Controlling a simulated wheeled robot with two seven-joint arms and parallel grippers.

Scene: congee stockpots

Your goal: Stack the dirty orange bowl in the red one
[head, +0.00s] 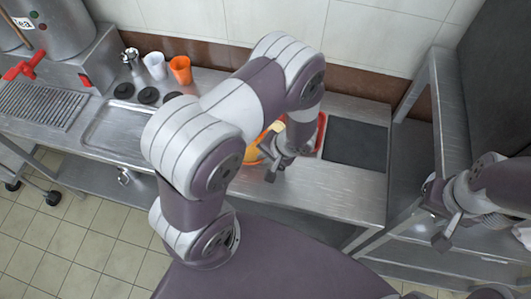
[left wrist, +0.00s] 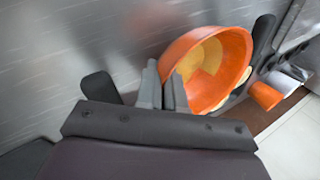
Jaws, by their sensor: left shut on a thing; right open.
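The orange bowl (head: 252,154) shows in the head view, partly hidden behind my left arm and gripper. In the left wrist view the orange bowl (left wrist: 238,48) is tilted, with a yellowish stain inside. My left gripper (head: 270,165) is shut on its rim; the fingers (left wrist: 163,88) meet the near side of the bowl in the left wrist view. A red edge (head: 321,131), likely of the red bowl, shows just right of my left gripper; the rest is hidden. My right gripper (head: 434,216) is open and empty at the right, away from the bowls.
An orange cup (head: 180,69) and a white cup (head: 155,66) stand at the counter's back left, near black round lids (head: 148,95). A dark panel (head: 355,143) is set in the counter at right, beside a metal rack (head: 446,100).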

